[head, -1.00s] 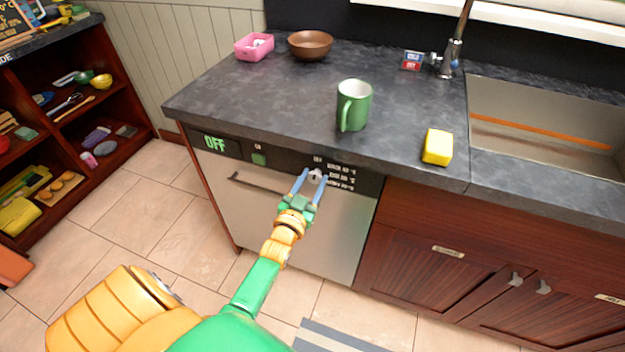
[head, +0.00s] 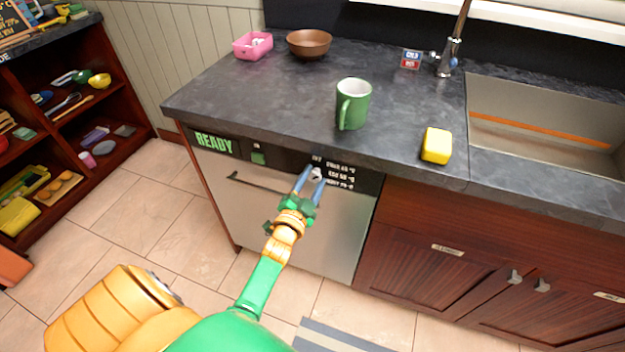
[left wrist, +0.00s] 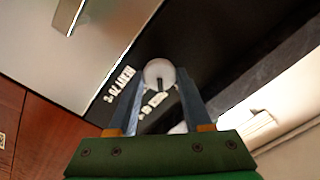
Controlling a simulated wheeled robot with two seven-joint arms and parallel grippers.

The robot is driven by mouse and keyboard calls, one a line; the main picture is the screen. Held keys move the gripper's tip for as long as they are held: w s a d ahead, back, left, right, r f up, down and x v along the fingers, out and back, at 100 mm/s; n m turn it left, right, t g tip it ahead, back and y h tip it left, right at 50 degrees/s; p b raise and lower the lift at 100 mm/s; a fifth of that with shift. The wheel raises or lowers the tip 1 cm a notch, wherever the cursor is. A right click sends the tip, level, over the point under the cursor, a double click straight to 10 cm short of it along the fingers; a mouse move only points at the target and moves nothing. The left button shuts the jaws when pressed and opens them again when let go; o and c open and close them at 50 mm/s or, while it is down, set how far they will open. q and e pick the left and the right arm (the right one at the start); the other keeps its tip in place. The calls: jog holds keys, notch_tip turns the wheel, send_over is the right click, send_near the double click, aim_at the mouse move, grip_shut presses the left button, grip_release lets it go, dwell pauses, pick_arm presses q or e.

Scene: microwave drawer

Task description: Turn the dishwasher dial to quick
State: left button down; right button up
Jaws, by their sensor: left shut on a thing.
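The dishwasher (head: 290,230) has a silver front under the counter, with a black control panel along its top. Its display (head: 214,143) reads READY in green. The dial (head: 316,173) is a small pale round knob on the panel, with white labels beside it; it also shows in the left wrist view (left wrist: 159,74) with a dark pointer mark. My left gripper (head: 309,182) is shut on the dial, its two blue fingers on either side; the fingers also show in the left wrist view (left wrist: 158,92). The fingers partly hide the labels. My right gripper is not in view.
A brown bowl (head: 309,43) and a pink basket (head: 253,45) are at the back. A sink (head: 545,95) is at right.

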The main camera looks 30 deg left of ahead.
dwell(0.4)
pick_arm(q)
jog(key=shift+c, duration=1.8)
grip_release()
jog(key=v, duration=0.7)
